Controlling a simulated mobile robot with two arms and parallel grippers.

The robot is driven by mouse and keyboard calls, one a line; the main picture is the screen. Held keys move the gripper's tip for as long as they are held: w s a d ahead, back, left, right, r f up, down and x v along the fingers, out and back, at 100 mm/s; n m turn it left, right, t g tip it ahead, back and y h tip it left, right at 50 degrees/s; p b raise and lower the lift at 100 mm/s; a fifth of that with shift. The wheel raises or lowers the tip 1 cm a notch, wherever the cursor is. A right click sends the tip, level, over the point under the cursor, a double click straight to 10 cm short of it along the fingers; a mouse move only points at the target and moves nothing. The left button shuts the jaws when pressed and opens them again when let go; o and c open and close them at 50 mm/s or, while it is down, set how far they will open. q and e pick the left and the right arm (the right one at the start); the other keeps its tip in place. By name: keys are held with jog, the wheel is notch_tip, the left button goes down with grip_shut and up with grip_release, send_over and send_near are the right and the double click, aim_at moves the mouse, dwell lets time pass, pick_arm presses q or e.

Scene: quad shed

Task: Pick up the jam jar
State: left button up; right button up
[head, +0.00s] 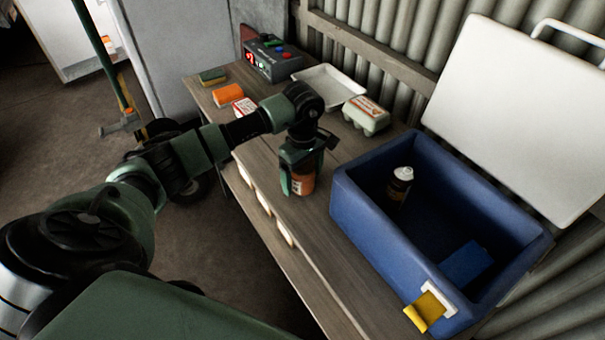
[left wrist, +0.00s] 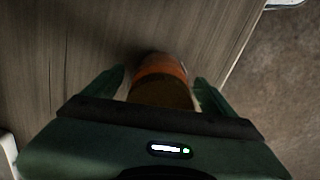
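The jam jar (head: 304,184), orange-brown with a pale label, stands on the wooden bench (head: 345,262) to the left of the blue cooler box. My left gripper (head: 299,186) points down over it with a finger on each side. In the left wrist view the jar (left wrist: 161,88) sits between the two fingers of the left gripper (left wrist: 160,76). Narrow gaps seem to show between fingers and jar, so the gripper looks open around it. The gripper body hides the jar's upper part in the head view. My right gripper is not in view.
The open blue cooler box (head: 350,207) holds a white-capped bottle (head: 400,184); its white lid (head: 520,100) leans back. An egg carton (head: 366,115), white tray (head: 325,84), orange item (head: 228,94), sponge (head: 213,76) and digital device (head: 272,61) stand farther along the bench.

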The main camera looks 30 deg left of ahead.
pick_arm(q)
jog(key=c, duration=1.5)
jog(key=shift+w, duration=0.1)
grip_shut()
jog(key=shift+r, duration=0.1)
